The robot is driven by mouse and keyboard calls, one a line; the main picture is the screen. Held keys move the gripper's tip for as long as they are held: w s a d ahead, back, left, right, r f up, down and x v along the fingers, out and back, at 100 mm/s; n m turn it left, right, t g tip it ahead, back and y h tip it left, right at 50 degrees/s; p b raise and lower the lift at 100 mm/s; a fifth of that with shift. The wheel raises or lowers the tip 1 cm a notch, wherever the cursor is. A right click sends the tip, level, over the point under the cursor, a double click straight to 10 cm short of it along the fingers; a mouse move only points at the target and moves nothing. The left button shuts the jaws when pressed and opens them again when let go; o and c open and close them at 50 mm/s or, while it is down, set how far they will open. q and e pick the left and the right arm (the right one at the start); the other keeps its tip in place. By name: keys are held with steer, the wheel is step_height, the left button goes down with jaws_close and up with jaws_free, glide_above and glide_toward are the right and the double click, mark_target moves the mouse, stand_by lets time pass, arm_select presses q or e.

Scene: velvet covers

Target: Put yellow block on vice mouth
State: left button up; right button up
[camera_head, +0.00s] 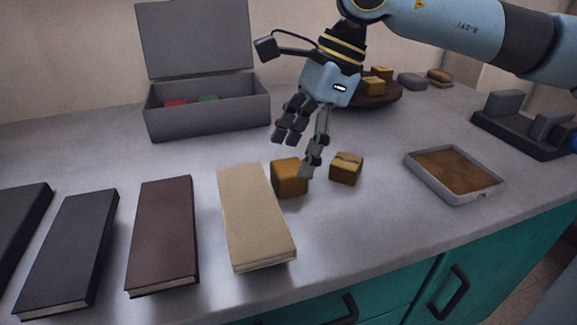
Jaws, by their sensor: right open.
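A yellow block (288,178) stands on the grey counter, right beside the far end of a tan book. My right gripper (294,154) comes down from above, open and empty. One of its fingers reaches down at the block's right side and overlaps it in the picture; I cannot tell whether it touches. The other fingers are above and behind the block. The dark grey vice (522,132) is at the right edge of the counter, partly cut off by the picture, with its mouth between upright jaws. My left gripper is out of view.
A second brownish block (346,168) with a seam sits just right of the gripper. A tan book (255,215) and several dark books lie at left. A shallow tray (455,174) lies before the vice. An open grey box (208,115) and a brown plate (378,98) stand behind.

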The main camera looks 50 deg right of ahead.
mark_target(288, 166)
steer(key=shift+b+x, duration=0.7)
steer(key=shift+x, duration=1.65)
steer(key=shift+a, duration=0.15)
steer(key=c, duration=1.4)
steer(key=shift+r, duration=0.15)
